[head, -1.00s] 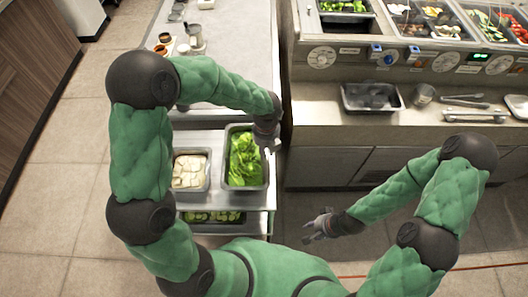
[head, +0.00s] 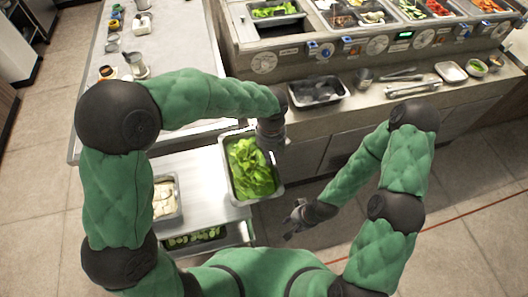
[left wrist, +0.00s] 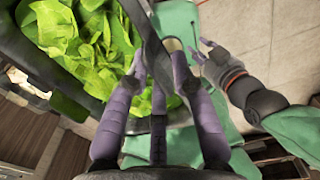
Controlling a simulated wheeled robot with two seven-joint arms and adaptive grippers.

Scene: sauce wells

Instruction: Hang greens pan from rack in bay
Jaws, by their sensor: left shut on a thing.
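The greens pan (head: 262,198), a metal pan full of green leaves, is in the middle of the head view, past the right side of the cart top. My left gripper (head: 273,148) is shut on its far right rim. The left wrist view shows the pan (left wrist: 153,45) at upper left, with the left gripper's purple fingers (left wrist: 160,85) on its rim. My right gripper (head: 297,216) is empty and open, low and to the right of the pan; it also shows in the left wrist view (left wrist: 208,55). I cannot make out a rack.
A metal cart top (head: 190,165) carries a pan of white pieces (head: 177,207); another pan (head: 195,240) sits below. A counter (head: 300,118) with filled wells stands beyond, with an empty dark pan (head: 318,92) and tongs (head: 412,89). A long steel table (head: 185,50) is at upper left.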

